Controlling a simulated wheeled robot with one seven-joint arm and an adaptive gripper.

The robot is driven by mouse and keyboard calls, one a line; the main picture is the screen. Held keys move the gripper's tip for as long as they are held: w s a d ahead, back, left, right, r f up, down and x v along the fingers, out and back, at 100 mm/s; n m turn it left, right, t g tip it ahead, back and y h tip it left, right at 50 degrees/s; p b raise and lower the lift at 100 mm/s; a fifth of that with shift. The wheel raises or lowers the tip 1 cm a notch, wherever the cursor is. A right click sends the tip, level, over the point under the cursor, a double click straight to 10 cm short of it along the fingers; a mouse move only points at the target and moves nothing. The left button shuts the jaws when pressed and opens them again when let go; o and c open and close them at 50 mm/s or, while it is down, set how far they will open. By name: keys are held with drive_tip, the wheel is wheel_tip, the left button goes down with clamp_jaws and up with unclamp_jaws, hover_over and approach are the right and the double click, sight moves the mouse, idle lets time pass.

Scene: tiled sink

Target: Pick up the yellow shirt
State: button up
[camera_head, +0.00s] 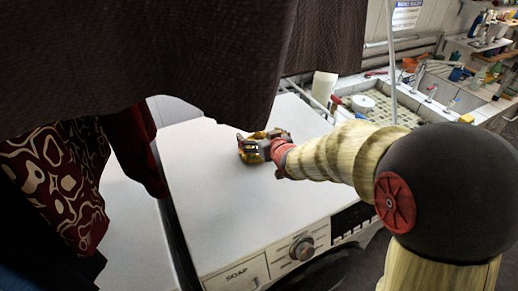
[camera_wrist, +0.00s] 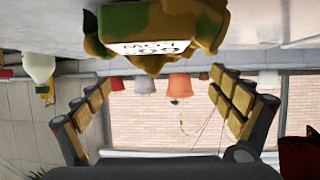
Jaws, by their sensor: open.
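A folded-looking yellow-green and brown patterned item (camera_wrist: 205,22), possibly the yellow shirt, shows at the top of the wrist view, with a white printed label. It lies against a pale surface, beyond my fingertips and between their lines. My gripper (camera_wrist: 158,78) is open, its padded fingers spread wide with nothing between them. In the head view my gripper (camera_head: 252,147) is low over the white washing machine top (camera_head: 215,195). Yellow-brown patches show at its tips there; I cannot tell shirt from finger pads.
Dark brown cloth (camera_head: 140,50) hangs across the upper left of the head view. A red and cream patterned cloth (camera_head: 55,175) hangs at the left. A tiled sink (camera_head: 385,105) stands behind at the right. The machine top around my gripper is mostly clear.

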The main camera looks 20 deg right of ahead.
sight(256, 134)
drive_tip(key=shift+w+f+b, duration=0.25)
drive_tip(key=shift+w+f, duration=0.2)
drive_tip(key=shift+w, duration=0.15)
drive_tip(key=shift+w+f+b, duration=0.2)
drive_tip(key=shift+w+f, duration=0.2)
drive_tip(key=shift+w, duration=0.2)
drive_tip(key=shift+w+a, duration=0.1)
drive_tip(key=shift+w, duration=0.4)
drive_tip(key=shift+c, duration=0.9)
drive_tip(key=c, duration=1.1)
drive_tip(key=shift+f, duration=0.1)
drive_tip(key=shift+c, duration=0.5)
